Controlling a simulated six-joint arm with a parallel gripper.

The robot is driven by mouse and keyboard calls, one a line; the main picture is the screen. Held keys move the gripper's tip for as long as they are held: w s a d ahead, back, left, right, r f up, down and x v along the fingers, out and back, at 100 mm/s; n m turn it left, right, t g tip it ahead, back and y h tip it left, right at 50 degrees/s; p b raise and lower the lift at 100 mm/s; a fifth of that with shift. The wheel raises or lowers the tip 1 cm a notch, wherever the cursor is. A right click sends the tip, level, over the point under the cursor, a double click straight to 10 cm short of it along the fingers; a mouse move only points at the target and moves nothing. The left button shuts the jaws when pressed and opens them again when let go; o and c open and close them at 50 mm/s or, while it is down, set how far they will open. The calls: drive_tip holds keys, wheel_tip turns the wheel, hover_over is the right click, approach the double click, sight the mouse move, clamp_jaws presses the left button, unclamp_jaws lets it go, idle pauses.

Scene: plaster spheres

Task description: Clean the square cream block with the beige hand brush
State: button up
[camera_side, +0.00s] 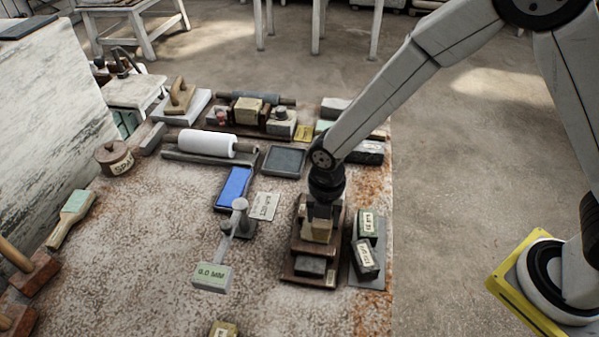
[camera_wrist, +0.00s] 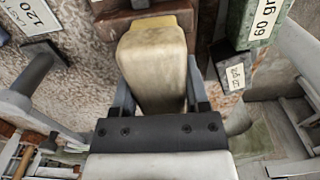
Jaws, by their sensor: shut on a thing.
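My gripper (camera_side: 319,207) points down over a dark wooden rack (camera_side: 295,247) near the right edge of the table. It is shut on a cream block (camera_side: 316,232), which fills the space between the fingers in the wrist view (camera_wrist: 155,65) and has a yellower far end. I cannot tell whether the block touches the rack or hangs just above it. A brush-like tool (camera_side: 70,216) with a beige handle and a pale green head lies at the table's left; I cannot tell if it is the hand brush.
A dark block (camera_side: 311,265) sits in the rack's front. Labelled grit blocks (camera_side: 367,255) stand close to its right. A grey stand with a "9.0 MM" block (camera_side: 212,276) is to the left. A blue block (camera_side: 234,188) and white roller (camera_side: 207,143) lie behind.

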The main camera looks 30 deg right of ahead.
drive_tip(key=shift+w+d, duration=0.4)
idle(0.3)
drive_tip(key=shift+w+d, duration=0.35)
drive_tip(key=shift+d, duration=0.05)
drive_tip(key=shift+a, duration=0.1)
drive_tip(key=shift+s+a, duration=0.75)
drive_tip(key=shift+s, duration=0.05)
drive_tip(key=shift+s+a, duration=0.1)
drive_tip(key=shift+s+a, duration=0.65)
idle(0.4)
